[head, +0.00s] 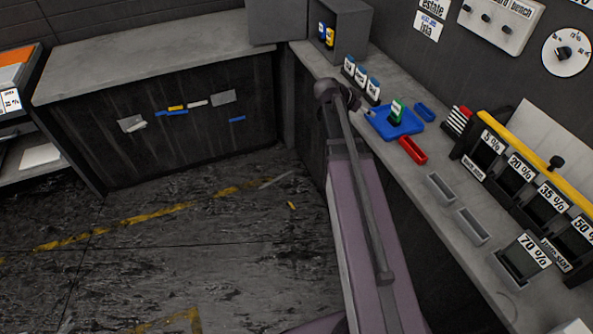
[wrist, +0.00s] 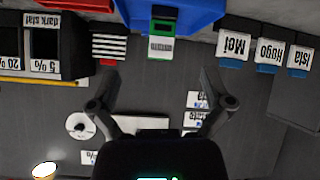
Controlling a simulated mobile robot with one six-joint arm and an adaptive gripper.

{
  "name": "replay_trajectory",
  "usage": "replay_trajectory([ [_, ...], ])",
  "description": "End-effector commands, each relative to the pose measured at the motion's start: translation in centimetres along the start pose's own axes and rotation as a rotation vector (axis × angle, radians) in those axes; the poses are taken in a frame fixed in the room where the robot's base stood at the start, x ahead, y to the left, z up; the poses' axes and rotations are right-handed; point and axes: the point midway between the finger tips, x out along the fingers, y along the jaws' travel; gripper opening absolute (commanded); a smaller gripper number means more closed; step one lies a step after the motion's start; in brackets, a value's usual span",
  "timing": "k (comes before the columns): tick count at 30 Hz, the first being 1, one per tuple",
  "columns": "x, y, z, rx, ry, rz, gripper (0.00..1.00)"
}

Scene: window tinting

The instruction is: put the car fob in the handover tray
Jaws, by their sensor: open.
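A blue tray (head: 378,123) lies on the right-hand bench, and a green piece with a white label (head: 397,110) stands in it. In the wrist view the blue tray (wrist: 200,14) is at the top edge, with the green piece (wrist: 161,27) in front. I cannot tell for sure which thing is the car fob, or read a handover label on the tray. My gripper (wrist: 160,77) is open with nothing between its fingers. In the head view it is mostly hidden behind my arm, close to the tray's left side.
Name blocks (head: 361,77) stand behind the tray. Grey bins (head: 440,188) and a percent-marked rack (head: 513,180) stand farther along. The back bench top (head: 150,52) is clear.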

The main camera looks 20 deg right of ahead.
Motion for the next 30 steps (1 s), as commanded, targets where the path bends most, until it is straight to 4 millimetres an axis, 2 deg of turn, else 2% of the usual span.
replay_trajectory([
  [1, -1.0, 0.5, 1.7, -0.055, -0.043, -0.017, 1.00],
  [9, -7.0, 1.8, 11.6, -0.462, -0.326, -0.181, 1.00],
  [15, -12.3, 3.5, 18.5, -0.787, -0.505, -0.379, 1.00],
  [18, -14.9, 4.5, 21.4, -0.933, -0.573, -0.490, 1.00],
  [24, -18.4, 5.9, 24.8, -1.126, -0.649, -0.659, 1.00],
  [30, -19.5, 6.2, 25.8, -1.182, -0.667, -0.711, 1.00],
])
